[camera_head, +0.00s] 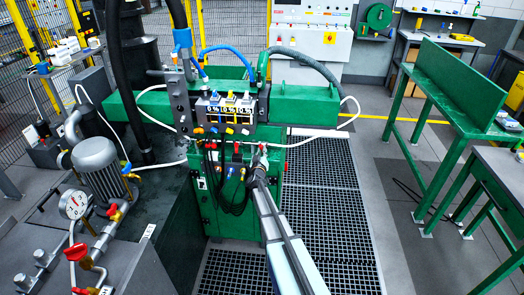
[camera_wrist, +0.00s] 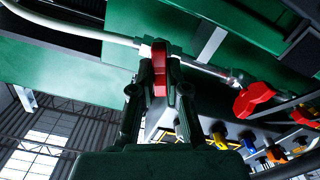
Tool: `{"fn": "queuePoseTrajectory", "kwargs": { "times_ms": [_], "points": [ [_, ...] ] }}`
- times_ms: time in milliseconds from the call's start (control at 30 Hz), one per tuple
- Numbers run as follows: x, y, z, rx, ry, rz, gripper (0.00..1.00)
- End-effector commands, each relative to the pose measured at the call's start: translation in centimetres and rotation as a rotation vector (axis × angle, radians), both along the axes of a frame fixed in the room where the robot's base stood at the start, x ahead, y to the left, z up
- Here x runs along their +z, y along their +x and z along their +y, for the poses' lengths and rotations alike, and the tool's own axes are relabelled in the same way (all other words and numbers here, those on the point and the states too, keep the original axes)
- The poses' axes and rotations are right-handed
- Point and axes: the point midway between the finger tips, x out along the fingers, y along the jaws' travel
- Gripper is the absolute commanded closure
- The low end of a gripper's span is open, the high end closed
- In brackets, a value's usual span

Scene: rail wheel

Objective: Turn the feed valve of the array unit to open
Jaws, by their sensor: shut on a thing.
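In the head view, my gripper (camera_head: 260,164) reaches the right part of the valve row from below. The handle is mostly hidden there. A second red handle (camera_wrist: 255,98) is apart, to the right in the wrist view. The frames show no label marking the feed valve.
Yellow, blue and orange handles (camera_wrist: 220,141) sit close to the right of my gripper. White hoses (camera_head: 345,112) and black cables (camera_head: 232,200) hang around the unit. A pump (camera_head: 97,160) with a gauge stands at left. Floor grating (camera_head: 330,190) lies at right, beside a green bench (camera_head: 450,110).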

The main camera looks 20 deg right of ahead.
Motion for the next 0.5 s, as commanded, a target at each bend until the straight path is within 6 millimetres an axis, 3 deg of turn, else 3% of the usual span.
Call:
{"fn": "queuePoseTrajectory", "kwargs": {
  "times_ms": [500],
  "points": [
    [0.34,0.13,-0.05,-0.001,-0.082,0.047,1.00]
  ]
}}
